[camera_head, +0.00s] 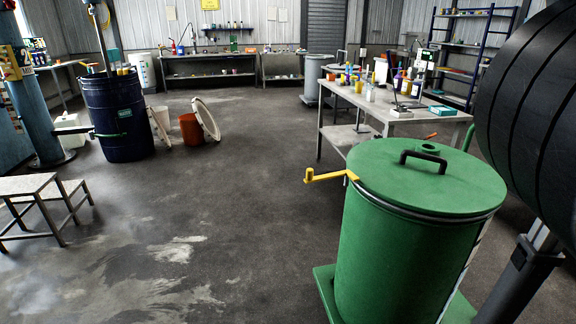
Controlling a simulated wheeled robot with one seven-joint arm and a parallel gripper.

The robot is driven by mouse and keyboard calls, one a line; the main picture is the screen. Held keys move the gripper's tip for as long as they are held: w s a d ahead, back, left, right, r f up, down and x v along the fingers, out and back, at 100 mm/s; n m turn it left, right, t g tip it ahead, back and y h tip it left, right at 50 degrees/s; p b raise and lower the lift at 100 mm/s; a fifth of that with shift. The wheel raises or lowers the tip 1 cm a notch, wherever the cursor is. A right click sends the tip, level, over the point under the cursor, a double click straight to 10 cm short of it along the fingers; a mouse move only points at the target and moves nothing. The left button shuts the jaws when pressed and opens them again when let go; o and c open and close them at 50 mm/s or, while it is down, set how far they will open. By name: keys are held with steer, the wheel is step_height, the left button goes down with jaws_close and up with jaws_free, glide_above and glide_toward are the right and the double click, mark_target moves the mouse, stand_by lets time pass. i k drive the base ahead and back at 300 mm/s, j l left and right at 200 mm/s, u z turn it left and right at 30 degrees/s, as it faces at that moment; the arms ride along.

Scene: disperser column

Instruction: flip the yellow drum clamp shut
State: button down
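The yellow drum clamp (332,176) is a thin lever on the left of a green drum (398,265), at the lid's edge. It sticks out to the left, away from the drum wall, with a short upturned end. The drum's green lid (428,187) is on, with a black handle (423,160) and a small round cap. A pale ring band runs under the lid's edge. My gripper is not in view, and nothing is seen touching the clamp.
A metal table (437,113) with bottles stands behind the drum. A blue drum (118,118) stands at the back left, near an orange bucket (192,129). A step stool (40,195) is at the left. The floor (215,215) left of the green drum is clear.

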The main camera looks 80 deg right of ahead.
mark_target(348, 174)
steer(key=i+j+z, duration=0.2)
steer(key=i+z, duration=0.25)
steer(key=i+j+z, duration=0.4)
